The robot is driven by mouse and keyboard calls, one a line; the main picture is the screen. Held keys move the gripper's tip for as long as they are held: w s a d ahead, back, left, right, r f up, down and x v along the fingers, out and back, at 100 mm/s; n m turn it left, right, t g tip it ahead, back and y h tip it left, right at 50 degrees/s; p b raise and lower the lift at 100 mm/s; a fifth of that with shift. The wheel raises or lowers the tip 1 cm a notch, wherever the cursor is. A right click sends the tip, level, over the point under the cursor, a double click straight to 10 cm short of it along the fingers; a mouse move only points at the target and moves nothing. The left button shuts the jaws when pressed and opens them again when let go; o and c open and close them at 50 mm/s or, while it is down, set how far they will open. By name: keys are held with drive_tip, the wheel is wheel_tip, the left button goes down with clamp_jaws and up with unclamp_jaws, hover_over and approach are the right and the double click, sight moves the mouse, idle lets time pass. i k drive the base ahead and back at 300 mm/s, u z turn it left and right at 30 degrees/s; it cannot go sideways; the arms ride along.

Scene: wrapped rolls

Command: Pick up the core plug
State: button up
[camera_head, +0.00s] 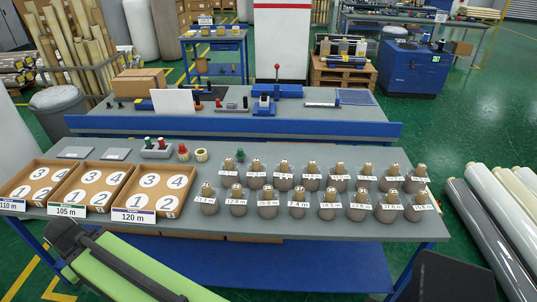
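I cannot tell for certain which thing is the core plug. Small candidates stand along the back of the near table (330,233). A grey block (157,153) holds a green-topped and a red-topped piece. Beside it are a red and cream piece (183,153) and a pale ring-like piece (201,155). A small dark green piece (240,155) stands behind the left end of the rows of grey, brass-topped cylinders (267,199), which carry white labels. My green and black arm crosses the lower left, apart from these things. No gripper fingers show.
Three cardboard trays with numbered white circles, one being the 120 m tray (113,217), fill the table's left end. A blue-edged bench (240,127) with tools stands behind. Large wrapped rolls (490,225) lie at the right. The table's front strip is clear.

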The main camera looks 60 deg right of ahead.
sight(240, 156)
drive_tip(key=z, duration=0.4)
drive_tip(key=i, duration=1)
